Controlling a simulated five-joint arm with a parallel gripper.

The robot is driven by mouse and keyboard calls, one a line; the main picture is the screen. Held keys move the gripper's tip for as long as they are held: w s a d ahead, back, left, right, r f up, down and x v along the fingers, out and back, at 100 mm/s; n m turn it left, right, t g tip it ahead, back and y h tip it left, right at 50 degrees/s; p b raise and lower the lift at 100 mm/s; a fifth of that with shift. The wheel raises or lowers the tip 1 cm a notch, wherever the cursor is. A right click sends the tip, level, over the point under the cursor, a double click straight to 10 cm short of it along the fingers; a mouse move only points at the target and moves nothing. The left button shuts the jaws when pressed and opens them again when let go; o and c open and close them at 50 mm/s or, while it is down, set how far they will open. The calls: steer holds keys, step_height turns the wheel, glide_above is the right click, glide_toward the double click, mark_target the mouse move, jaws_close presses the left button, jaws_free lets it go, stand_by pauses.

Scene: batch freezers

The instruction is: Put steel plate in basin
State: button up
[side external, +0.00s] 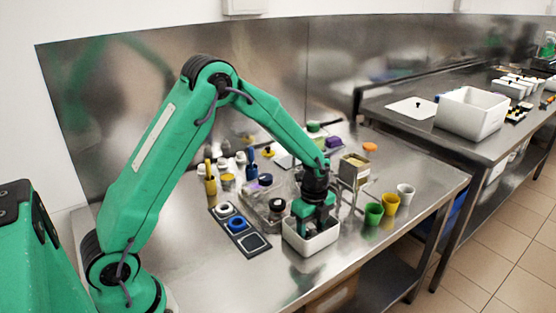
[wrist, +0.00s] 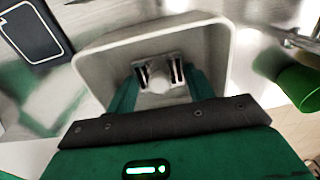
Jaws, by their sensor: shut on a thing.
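The basin (side external: 297,241) is a small white open box on the steel table; in the wrist view its pale wall (wrist: 92,68) surrounds my fingers. My gripper (side external: 313,226) points down into the basin, with its fingertips inside the rim. In the wrist view the gripper (wrist: 159,80) is shut on the steel plate (wrist: 158,59), of which only a small grey metallic part with a pale round middle shows between the fingers. The plate is hidden in the side view by the gripper and the basin wall. I cannot tell whether it touches the basin floor.
A dark tray with round inserts (side external: 240,229) lies left of the basin. Green (side external: 373,214), yellow (side external: 390,203) and white (side external: 405,194) cups stand to the right. A metal container (side external: 354,170) and several small items crowd behind. The front table area is clear.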

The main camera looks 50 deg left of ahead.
mark_target(311, 226)
steer(key=shift+f, duration=0.1)
steer(key=o, duration=1)
step_height(311, 226, up, 12)
steer(key=shift+r, duration=0.15)
stand_by(0.6)
